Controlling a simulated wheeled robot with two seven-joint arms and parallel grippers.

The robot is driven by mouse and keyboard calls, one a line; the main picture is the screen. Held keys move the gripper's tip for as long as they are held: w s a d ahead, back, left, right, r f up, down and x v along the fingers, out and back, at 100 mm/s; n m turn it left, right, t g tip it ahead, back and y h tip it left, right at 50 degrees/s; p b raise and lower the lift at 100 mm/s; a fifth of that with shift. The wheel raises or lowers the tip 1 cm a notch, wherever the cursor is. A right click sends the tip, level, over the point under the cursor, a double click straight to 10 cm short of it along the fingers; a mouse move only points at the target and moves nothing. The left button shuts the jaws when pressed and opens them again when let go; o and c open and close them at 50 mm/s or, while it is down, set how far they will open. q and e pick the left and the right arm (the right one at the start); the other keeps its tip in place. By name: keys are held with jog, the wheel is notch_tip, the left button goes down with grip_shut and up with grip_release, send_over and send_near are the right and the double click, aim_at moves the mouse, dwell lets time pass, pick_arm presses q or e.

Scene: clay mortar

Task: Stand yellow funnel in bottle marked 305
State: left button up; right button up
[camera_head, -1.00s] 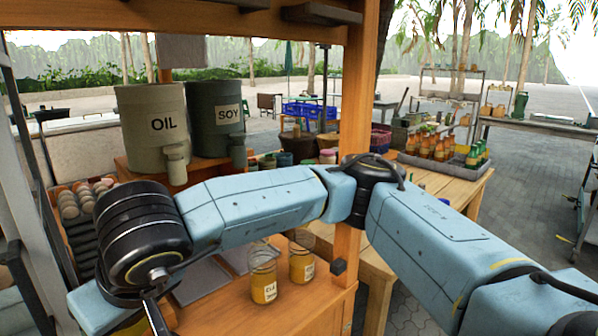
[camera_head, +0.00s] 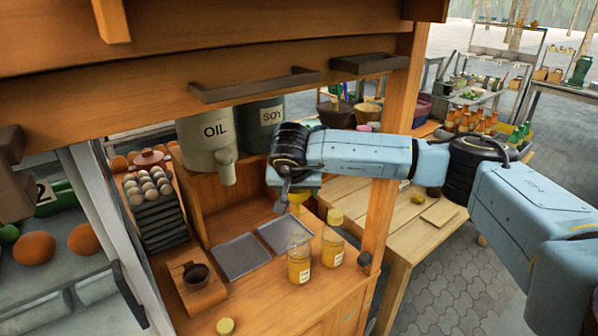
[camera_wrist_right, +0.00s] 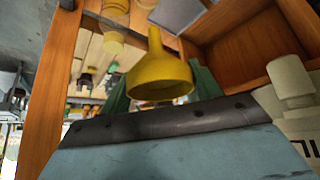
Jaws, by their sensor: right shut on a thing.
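A yellow funnel (camera_head: 297,197) is held by my right gripper (camera_head: 284,194), up above the cart's counter and behind the two bottles. Two clear bottles with yellow contents stand upright on the counter, a front one (camera_head: 299,264) and a right one (camera_head: 332,248). Their labels are too small to read, so I cannot tell which is 305. The funnel is apart from both. My left gripper is not in view.
Two flat grey trays (camera_head: 240,257) lie left of the bottles. The OIL container (camera_head: 207,150) and SOY container (camera_head: 262,124) stand behind. An egg rack (camera_head: 152,208) is at left. A wooden post (camera_head: 381,215) rises close right of the bottles. A yellow cap (camera_head: 225,326) lies in front.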

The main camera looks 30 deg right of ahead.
aim_at(298, 212)
jog(key=shift+d, duration=0.3)
jog(key=shift+f, duration=0.15)
jog(key=shift+f+b, duration=1.3)
jog(key=shift+f, duration=0.55)
jog(key=shift+f+b, duration=0.4)
jog(key=shift+f+b, duration=0.6)
jog(key=shift+f, duration=0.25)
jog(key=shift+a+f, duration=0.1)
jog(key=shift+f+b, duration=0.5)
